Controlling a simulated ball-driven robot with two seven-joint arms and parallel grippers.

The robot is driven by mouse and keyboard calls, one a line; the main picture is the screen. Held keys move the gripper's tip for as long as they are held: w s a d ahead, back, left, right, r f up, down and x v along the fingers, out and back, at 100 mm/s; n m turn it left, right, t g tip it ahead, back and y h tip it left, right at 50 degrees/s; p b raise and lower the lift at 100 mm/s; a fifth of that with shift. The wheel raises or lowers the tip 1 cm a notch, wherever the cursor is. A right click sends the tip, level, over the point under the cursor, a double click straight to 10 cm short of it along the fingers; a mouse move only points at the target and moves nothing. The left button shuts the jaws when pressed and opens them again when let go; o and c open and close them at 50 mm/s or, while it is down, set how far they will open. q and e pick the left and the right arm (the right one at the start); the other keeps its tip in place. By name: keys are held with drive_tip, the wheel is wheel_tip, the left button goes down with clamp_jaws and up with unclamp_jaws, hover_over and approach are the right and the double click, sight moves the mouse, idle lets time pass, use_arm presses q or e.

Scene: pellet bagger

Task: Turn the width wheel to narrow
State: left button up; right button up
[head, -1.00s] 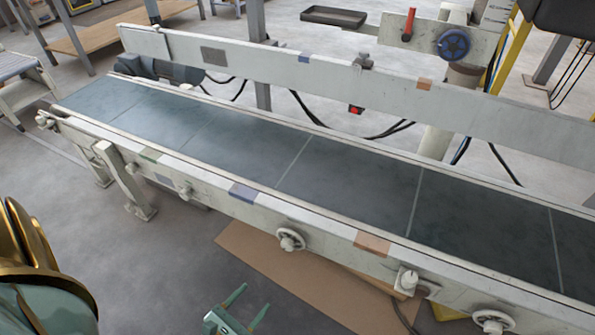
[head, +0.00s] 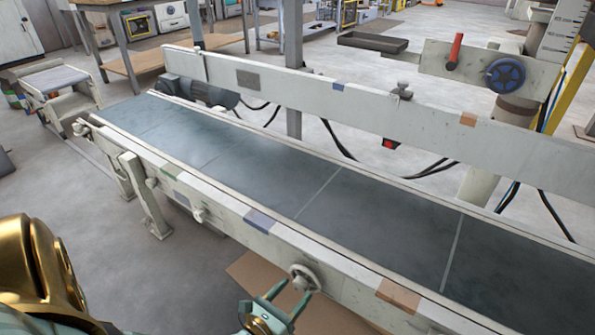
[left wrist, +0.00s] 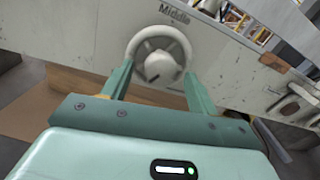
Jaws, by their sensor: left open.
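A pale grey handwheel (head: 304,278) with a round hub sits on the near side rail of the conveyor. In the left wrist view the wheel (left wrist: 158,55) shows face-on, below a label reading "Middle" (left wrist: 174,13). I cannot tell from the frames whether this is the width wheel. My green left gripper (head: 294,290) is open just in front of the wheel. In the left wrist view its fingers (left wrist: 160,70) stand on either side of the wheel's lower part; I cannot tell whether they touch the rim. My right gripper is not in view.
The dark conveyor belt (head: 255,170) runs behind the near rail. A blue wheel (head: 506,75) and a red handle (head: 455,51) sit on a panel at the back right. A brown cardboard sheet (head: 262,275) lies on the floor below the rail.

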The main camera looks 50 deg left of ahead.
use_arm(q)
drive_tip(key=shift+w+a, duration=0.1)
drive_tip(key=shift+w, duration=0.55)
drive_tip(key=c, duration=1)
drive_tip(key=shift+m, duration=0.3)
